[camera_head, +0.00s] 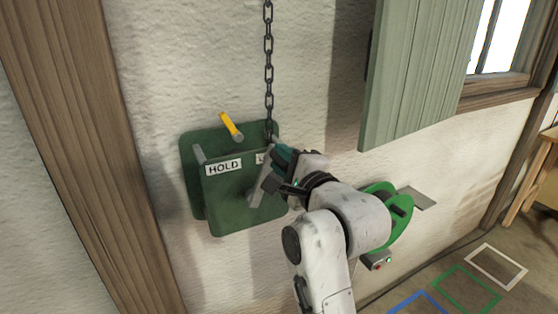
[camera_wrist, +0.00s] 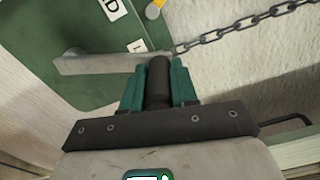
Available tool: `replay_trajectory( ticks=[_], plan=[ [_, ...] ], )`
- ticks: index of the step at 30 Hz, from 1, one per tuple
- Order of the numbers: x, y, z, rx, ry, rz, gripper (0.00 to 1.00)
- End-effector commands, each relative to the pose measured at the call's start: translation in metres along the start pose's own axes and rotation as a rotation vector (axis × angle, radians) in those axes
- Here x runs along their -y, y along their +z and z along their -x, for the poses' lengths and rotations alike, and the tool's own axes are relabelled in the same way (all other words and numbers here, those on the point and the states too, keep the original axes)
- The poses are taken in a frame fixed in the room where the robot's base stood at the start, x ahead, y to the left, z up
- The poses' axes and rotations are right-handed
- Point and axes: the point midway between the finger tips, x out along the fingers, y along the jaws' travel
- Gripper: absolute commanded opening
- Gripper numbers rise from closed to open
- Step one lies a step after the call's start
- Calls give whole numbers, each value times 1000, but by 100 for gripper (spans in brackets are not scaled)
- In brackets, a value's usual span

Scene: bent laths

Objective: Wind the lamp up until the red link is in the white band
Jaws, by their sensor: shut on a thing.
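A green winch box (camera_head: 235,205) is on the plaster wall, with a "HOLD" label (camera_head: 223,166) and a second label partly hidden by my gripper. A yellow lever (camera_head: 231,127) sticks up from its top, leaning left; its end also shows in the wrist view (camera_wrist: 154,10). A dark chain (camera_head: 268,60) runs straight up from the winch out of view. A grey crank arm (camera_wrist: 95,64) ends in a dark handle (camera_wrist: 158,68). My gripper (camera_wrist: 157,85) is shut on this handle, one teal finger on each side. The lamp, red link and white band are not in view.
A pale green plank shutter (camera_head: 420,80) stands out to the right of the chain, near a window. A brown timber post (camera_head: 90,130) is at left. A wooden stool (camera_head: 535,180) stands far right. White (camera_head: 482,247), green and blue outlined squares mark the floor.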

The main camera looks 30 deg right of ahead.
Motion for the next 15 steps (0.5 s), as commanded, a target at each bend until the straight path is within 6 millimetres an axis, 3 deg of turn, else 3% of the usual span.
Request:
replay_trajectory(
  ticks=[11,12,15],
  plan=[
    [0,-5,1,-10,-2,-3,0],
    [0,-5,1,-10,-2,-3,29],
    [0,-4,0,-9,-1,-3,39]
  ],
)
